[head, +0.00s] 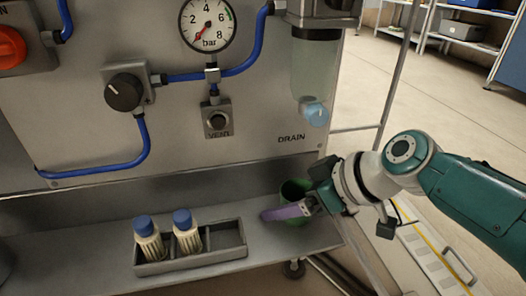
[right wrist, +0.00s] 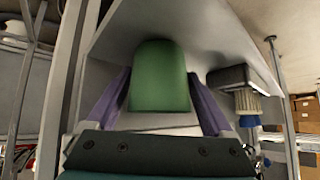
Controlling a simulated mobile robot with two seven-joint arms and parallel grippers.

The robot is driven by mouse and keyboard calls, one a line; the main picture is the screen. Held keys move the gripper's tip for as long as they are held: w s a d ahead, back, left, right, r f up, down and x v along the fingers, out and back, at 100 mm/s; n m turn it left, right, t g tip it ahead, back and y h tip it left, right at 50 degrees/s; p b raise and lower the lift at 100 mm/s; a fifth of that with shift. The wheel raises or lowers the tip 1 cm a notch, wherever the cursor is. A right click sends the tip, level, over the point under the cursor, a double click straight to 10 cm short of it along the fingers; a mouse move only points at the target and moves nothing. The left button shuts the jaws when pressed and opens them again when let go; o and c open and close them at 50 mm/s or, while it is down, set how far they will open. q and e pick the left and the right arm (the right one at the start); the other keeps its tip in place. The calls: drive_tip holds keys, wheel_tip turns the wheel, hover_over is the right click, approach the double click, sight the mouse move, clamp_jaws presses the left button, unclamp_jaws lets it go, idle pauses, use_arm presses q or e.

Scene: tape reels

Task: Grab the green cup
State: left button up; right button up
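The green cup (head: 293,190) stands on the grey shelf (head: 90,255), right of the bottle rack. My right gripper (head: 290,210) is at the cup, with one purple finger across its front in the head view. In the right wrist view the cup (right wrist: 160,78) sits between the two purple fingers of the gripper (right wrist: 160,85). The fingers are spread wide, one on each side, with narrow gaps by the cup's near end. Whether the tips touch it is hard to tell. My left gripper is out of view.
A grey rack (head: 195,262) holds two blue-capped bottles (head: 148,240) left of the cup; its right slot is empty. A panel with a gauge (head: 207,22), blue hoses and knobs rises behind. A clear filter bowl (head: 314,70) hangs above the cup. The shelf ends just right of it.

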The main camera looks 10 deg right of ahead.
drive_tip(key=c, duration=1.1)
drive_tip(key=shift+o, duration=0.2)
